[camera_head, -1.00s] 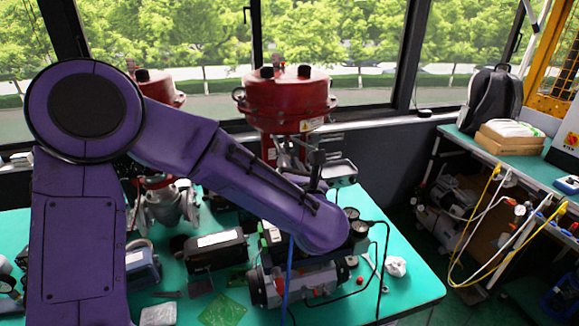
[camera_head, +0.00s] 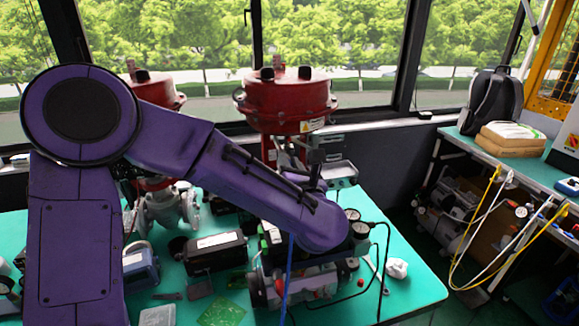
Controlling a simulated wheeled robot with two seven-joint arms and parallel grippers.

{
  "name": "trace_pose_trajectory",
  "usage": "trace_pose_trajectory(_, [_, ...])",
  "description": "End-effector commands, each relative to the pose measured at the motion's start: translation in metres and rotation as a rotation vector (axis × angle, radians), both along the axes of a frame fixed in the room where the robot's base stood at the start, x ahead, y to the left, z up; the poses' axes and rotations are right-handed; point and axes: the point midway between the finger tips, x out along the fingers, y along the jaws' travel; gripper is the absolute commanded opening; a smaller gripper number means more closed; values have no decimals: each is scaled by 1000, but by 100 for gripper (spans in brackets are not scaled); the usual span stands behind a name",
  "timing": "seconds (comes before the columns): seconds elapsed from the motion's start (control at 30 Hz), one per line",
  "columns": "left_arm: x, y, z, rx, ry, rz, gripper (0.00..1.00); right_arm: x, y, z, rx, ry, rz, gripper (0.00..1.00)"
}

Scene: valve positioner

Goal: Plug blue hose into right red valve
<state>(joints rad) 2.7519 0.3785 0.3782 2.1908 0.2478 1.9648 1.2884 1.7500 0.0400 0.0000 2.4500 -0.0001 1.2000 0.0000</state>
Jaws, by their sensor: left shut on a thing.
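The right red valve (camera_head: 288,98) stands at the back of the teal table, with its round red actuator on top of a frame. A second red valve (camera_head: 160,95) stands to its left, partly hidden by my purple left arm. My left gripper (camera_head: 316,165) is beyond the forearm, close in front of the right valve's frame. It is shut, and its fingertips are hard to make out. The blue hose (camera_head: 288,270) hangs below the forearm; its upper end and the grip on it are hidden. I cannot tell whether the hose touches the valve. My right gripper is not in view.
On the teal table (camera_head: 415,290) are a black device (camera_head: 215,252), a blue device (camera_head: 140,268), a green board (camera_head: 221,312), a crumpled white piece (camera_head: 397,268) and gauges (camera_head: 358,222). A side bench with a backpack (camera_head: 492,100) stands at the right.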

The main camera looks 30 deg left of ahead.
Motion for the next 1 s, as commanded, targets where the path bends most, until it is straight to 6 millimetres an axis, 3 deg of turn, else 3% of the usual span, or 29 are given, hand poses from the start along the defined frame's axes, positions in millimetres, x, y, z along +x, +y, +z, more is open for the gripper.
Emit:
trace_pose_trajectory(0.37, [4, 5, 0, 0, 0, 0, 0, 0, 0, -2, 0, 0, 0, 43])
trace_pose_trajectory(0.4, [4, 4, 0, 1, -1, 0, 34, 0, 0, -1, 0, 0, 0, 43])
trace_pose_trajectory(0.47, [4, 4, 0, 1, -1, 0, 50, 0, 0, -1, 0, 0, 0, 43])
trace_pose_trajectory(0.77, [2, 2, -1, 0, 0, -1, 50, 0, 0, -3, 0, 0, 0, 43])
trace_pose_trajectory(1.0, [-27, -32, -6, 1, -4, -5, 50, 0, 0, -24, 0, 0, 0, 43])
